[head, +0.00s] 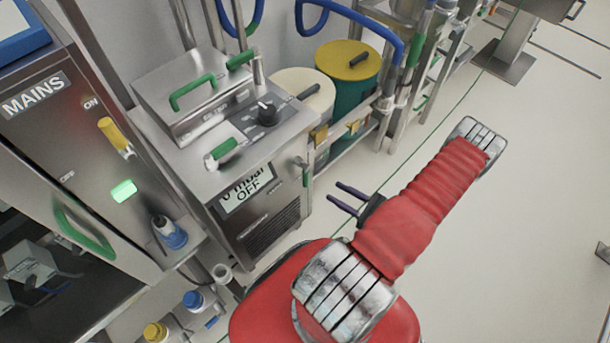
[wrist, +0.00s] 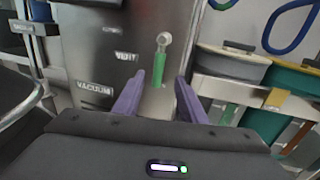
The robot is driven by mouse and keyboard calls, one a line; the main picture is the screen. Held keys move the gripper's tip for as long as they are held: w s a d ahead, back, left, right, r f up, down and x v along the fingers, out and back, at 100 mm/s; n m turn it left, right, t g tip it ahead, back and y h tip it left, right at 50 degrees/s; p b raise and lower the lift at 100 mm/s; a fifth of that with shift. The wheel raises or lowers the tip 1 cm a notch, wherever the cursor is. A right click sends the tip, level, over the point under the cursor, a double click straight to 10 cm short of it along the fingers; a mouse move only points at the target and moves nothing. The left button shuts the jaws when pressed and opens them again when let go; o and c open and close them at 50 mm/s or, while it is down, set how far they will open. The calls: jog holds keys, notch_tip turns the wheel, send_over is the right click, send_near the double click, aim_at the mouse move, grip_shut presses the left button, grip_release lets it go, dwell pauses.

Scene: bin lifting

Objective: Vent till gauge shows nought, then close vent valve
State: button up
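The gauge display (head: 246,188) on the front of the steel vacuum unit (head: 185,155) reads "0 mbar OFF"; its top line is partly cut off. The vent valve (head: 305,172) is a green handle on the unit's right side. In the wrist view the vent valve's handle (wrist: 158,66) hangs straight down from a round metal pivot, beside the label VENT. My gripper (head: 336,192) is open and empty, right of the unit, its purple fingers pointing towards the valve. In the wrist view my gripper (wrist: 156,93) has one finger on each side of the handle's line, apparently short of it.
A cream bin (head: 305,92) and a teal bin with a yellow lid (head: 348,72) stand on a railed rack behind the valve. A MAINS cabinet (head: 60,130) with a lit green lamp stands left.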

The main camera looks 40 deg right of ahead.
aim_at(308, 177)
jog(key=shift+w, duration=0.1)
jog(key=shift+x, duration=6.85)
jog(key=shift+c, duration=0.7)
grip_shut()
jog(key=shift+a, duration=0.15)
